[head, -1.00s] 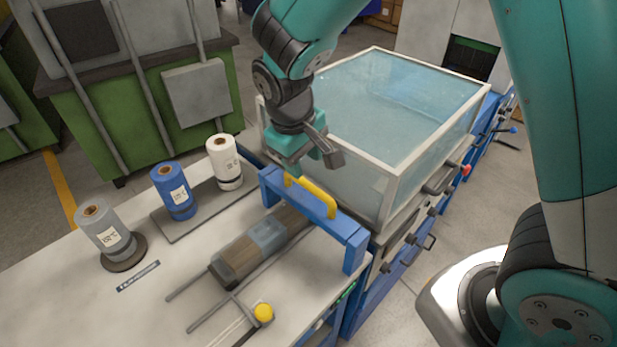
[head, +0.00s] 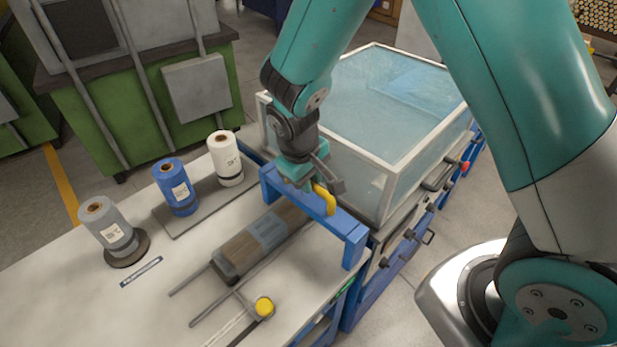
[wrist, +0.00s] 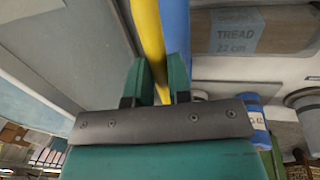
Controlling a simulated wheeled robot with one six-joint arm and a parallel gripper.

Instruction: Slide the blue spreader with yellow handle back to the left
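The blue spreader (head: 345,232) is a bar frame standing across the white bench, at the end by the clear-walled tank. Its yellow handle (head: 325,200) is on top. My gripper (head: 304,184) is down at the handle and hides its far part. In the wrist view, the yellow handle (wrist: 150,40) runs between the two teal fingers of my gripper (wrist: 159,80), with the blue bar (wrist: 176,30) beside it. I cannot tell whether the fingers press on the handle. A wood block with a grey label sleeve (head: 262,243) lies on rails left of the spreader.
A glass-walled tank (head: 398,150) stands behind and right of the spreader. Grey (head: 108,228), blue (head: 175,188) and white (head: 225,158) rolls stand upright at the bench's far left. A yellow knob (head: 264,306) is near the front. The front left bench top is clear.

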